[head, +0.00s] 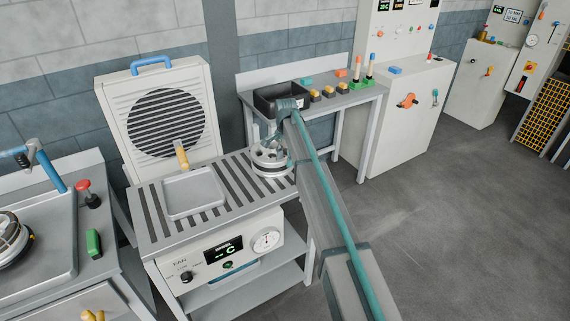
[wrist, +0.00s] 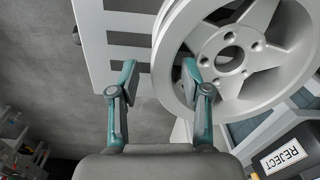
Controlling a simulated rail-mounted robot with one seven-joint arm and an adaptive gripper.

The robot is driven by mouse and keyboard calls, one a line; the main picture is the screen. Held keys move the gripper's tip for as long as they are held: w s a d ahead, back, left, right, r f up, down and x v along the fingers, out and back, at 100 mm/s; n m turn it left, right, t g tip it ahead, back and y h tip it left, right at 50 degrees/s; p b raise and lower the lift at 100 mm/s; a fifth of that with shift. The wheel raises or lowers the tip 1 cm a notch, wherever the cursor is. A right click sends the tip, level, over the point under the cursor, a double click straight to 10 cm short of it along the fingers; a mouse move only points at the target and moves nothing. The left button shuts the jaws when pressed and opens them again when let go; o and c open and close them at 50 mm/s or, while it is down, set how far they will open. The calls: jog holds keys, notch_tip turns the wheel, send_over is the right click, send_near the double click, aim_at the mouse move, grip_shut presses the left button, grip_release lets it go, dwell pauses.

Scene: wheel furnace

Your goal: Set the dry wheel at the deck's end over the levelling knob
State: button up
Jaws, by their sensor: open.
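The pale spoked wheel (head: 268,158) sits at the right end of the slatted deck (head: 152,212), partly hidden by my arm. In the wrist view the wheel (wrist: 232,62) fills the upper right, with its hub holes facing the camera. My gripper (wrist: 158,75) is open at its near left rim. The left finger is outside the wheel over the slats; the right finger overlaps the rim's inner side. Contact cannot be told. In the head view the gripper (head: 284,135) is mostly hidden. I cannot make out a levelling knob for certain.
A square metal tray (head: 193,191) lies mid-deck, before a louvred fan housing (head: 160,110). Right of the deck, a bench holds a dark bin (head: 275,98), whose REJECT label (wrist: 283,156) shows in the wrist view. Open floor lies to the right.

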notch_tip(320, 180, up, 10)
jog(key=b, duration=0.2)
jog(key=shift+s, duration=0.15)
jog(key=shift+d, duration=0.1)
